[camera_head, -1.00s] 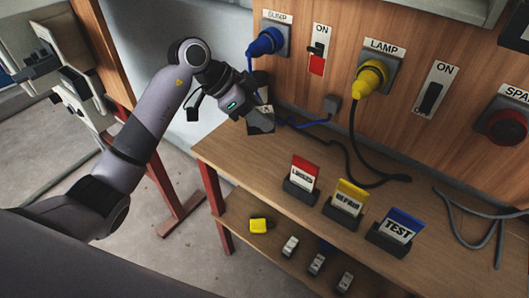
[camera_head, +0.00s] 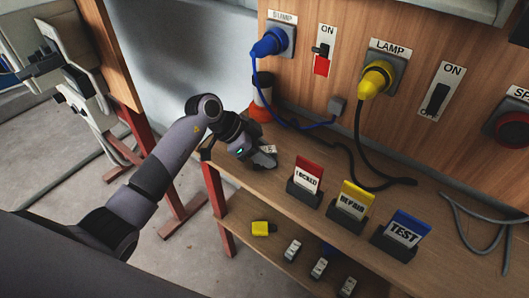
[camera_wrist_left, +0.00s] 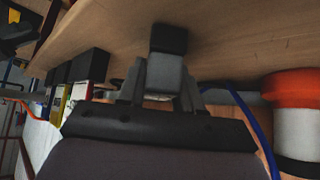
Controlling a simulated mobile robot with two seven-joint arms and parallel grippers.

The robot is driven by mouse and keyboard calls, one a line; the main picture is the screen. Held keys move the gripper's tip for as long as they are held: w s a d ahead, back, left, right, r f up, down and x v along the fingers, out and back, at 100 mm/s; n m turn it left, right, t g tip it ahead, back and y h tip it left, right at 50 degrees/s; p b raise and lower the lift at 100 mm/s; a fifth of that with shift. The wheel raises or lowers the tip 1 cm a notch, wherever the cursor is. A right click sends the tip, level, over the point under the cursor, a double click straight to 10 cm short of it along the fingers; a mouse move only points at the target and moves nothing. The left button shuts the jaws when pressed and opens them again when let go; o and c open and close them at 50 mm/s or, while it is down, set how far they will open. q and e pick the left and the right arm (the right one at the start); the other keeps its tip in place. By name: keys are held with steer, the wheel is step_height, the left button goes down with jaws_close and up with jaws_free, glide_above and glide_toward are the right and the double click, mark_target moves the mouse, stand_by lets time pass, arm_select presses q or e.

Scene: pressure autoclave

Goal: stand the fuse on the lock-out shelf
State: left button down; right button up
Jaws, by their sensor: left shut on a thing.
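My left gripper (camera_head: 264,158) is low over the left end of the wooden bench top (camera_head: 275,195). It is shut on the fuse, a small pale piece with a label (camera_head: 269,149). In the left wrist view the fuse (camera_wrist_left: 164,72) is a grey block with a black end, between the two fingers. The black end is close to the wooden surface; I cannot tell whether it touches. The lower shelf (camera_head: 245,249) under the bench holds a yellow piece (camera_head: 264,228) and several small grey-white pieces, one of them at the left (camera_head: 293,249). My right gripper is out of view.
Three tag holders stand on the bench: red LOCKED (camera_head: 308,176), yellow REPAIR (camera_head: 353,199) and blue TEST (camera_head: 405,232). An orange-based cylinder (camera_head: 264,108) stands behind the gripper. A blue cable (camera_head: 308,125) and a black cable (camera_head: 358,150) run along the bench back.

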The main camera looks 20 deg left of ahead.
arm_select(q)
steer(key=c, duration=0.8)
jaws_free()
steer(key=shift+f, duration=0.1)
steer(key=shift+o, duration=0.2)
